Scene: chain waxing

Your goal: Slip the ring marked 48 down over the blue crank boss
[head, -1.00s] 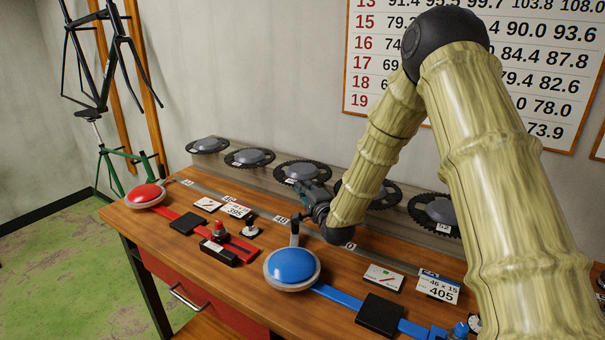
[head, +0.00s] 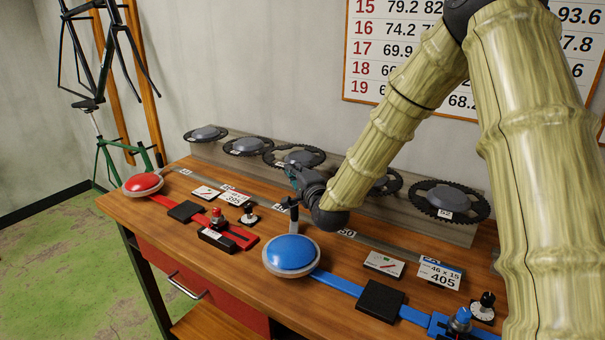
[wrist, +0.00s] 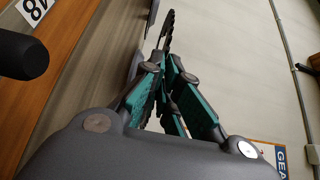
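The blue crank boss (head: 290,252) is a blue dome with a pale rim near the bench's front edge. A dark toothed ring with a grey centre (head: 297,156) is the middle one in the row on the rack. Its tag is partly hidden by my gripper, so I cannot read it. My gripper (head: 291,171) is at this ring's front rim, behind the boss. In the wrist view, a toothed rim (wrist: 168,32) shows nearly edge-on at the teal fingertips (wrist: 164,68). Whether they clamp it is unclear. A 48 label (wrist: 34,8) lies on the bench strip.
Other rings stand on both sides, including one tagged 52 (head: 447,200). A dark upright post (head: 293,214) stands just behind the blue boss. A red boss (head: 143,183) is at left. A 405 card (head: 440,274) and a black block (head: 380,300) lie at right.

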